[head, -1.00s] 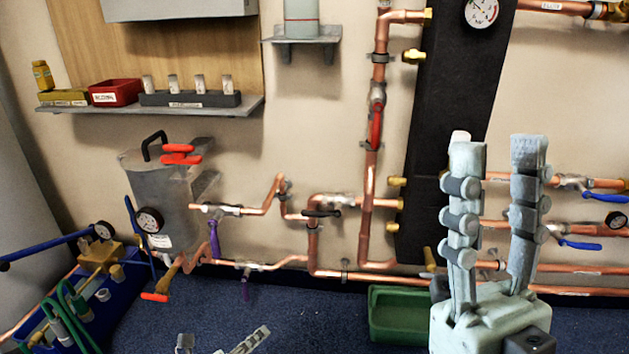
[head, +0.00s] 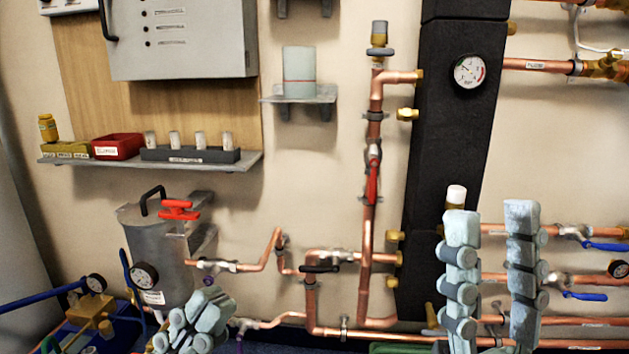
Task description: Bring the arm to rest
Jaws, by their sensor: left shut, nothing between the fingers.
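My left gripper (head: 205,304) is at the lower left of the head view, in front of the grey metal vessel's lower right side. Its fingers are together, and I see nothing held. My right gripper (head: 492,218) points upward at the lower right. Its two fingers stand well apart with a clear gap between them, empty, in front of the copper pipes and the black panel's right side. The bottom edge of the picture cuts off both wrists.
Copper pipes (head: 366,235) and a black panel (head: 455,130) fill the wall behind. A shelf (head: 215,166) holds a red bin (head: 117,146).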

